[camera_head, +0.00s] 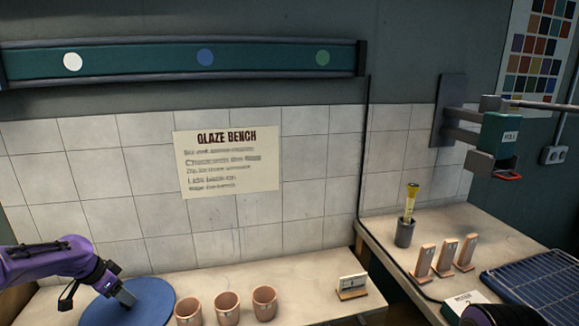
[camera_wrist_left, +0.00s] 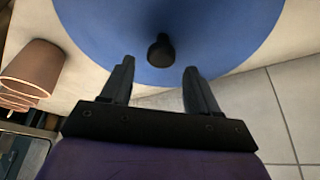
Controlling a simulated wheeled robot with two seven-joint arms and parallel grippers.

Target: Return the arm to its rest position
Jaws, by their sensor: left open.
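My left arm (camera_head: 50,264) is purple and comes in from the left in the head view. Its left gripper (camera_head: 127,297) is over the blue round disc (camera_head: 150,291) on the bench, tilted downward. In the left wrist view the gripper (camera_wrist_left: 157,70) is open, with nothing between its two dark fingers. The blue disc (camera_wrist_left: 225,25) fills the top of that view, with a dark round knob (camera_wrist_left: 160,50) beyond the fingertips. I cannot tell the exact gap between the fingers and the disc. My right gripper is not in view.
Terracotta cups (camera_head: 227,308) stand right of the disc; cups also show in the left wrist view (camera_wrist_left: 36,66). A small card stand (camera_head: 352,287) is further right. The right bench holds a grey holder (camera_head: 404,233), upright tiles (camera_head: 445,257) and a blue rack (camera_head: 540,285). A tiled wall (camera_head: 320,200) stands behind.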

